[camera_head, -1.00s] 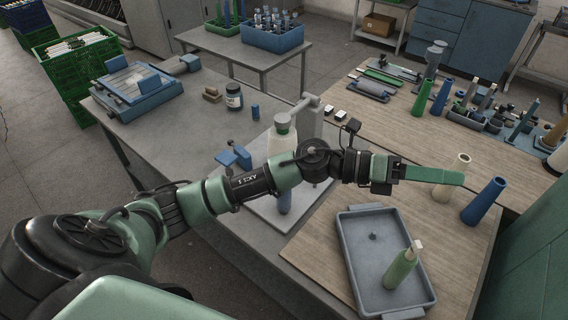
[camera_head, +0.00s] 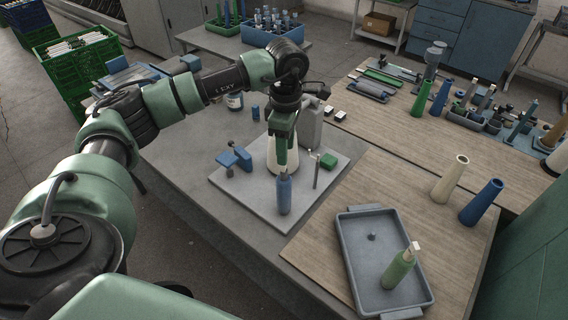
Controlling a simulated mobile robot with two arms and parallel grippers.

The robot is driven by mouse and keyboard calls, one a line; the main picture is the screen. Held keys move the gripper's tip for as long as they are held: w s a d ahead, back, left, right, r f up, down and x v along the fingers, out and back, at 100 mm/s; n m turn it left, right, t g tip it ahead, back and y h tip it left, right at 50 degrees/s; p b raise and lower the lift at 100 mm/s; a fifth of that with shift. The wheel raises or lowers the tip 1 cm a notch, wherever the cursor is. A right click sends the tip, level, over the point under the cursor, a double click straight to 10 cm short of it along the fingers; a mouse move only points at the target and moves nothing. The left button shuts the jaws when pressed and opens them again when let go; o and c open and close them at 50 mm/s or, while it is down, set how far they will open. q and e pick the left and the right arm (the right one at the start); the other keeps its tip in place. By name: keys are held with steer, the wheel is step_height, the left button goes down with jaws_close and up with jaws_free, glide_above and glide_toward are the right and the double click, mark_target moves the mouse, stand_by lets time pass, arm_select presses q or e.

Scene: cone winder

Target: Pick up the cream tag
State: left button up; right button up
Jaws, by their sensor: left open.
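My left gripper (camera_head: 283,168) points down over the light winder plate (camera_head: 240,196), left of the tray and well apart from the tag. Its jaws are seen nearly edge-on, and nothing shows held in them. A blue cylinder (camera_head: 284,196) stands just below its tips; I cannot tell whether they touch. My right gripper is out of view.
A grey post (camera_head: 311,125), a blue clamp (camera_head: 235,158) and a green block (camera_head: 328,160) are around the plate. The wooden board (camera_head: 375,185) between is clear.

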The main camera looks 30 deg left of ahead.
arm_select(q)
steer(key=f+p, duration=0.1)
steer(key=f, duration=0.1)
steer(key=f+p, duration=0.1)
steer(key=f, duration=0.1)
steer(key=shift+s+a+f, duration=0.15)
steer(key=shift+s+a, duration=0.05)
steer(key=shift+w+f, duration=0.1)
steer(key=shift+f, duration=0.15)
steer(key=c, duration=0.9)
steer(key=shift+c, duration=0.2)
steer(key=shift+r, duration=0.5)
step_height(320, 180, up, 22)
steer(key=b, duration=0.1)
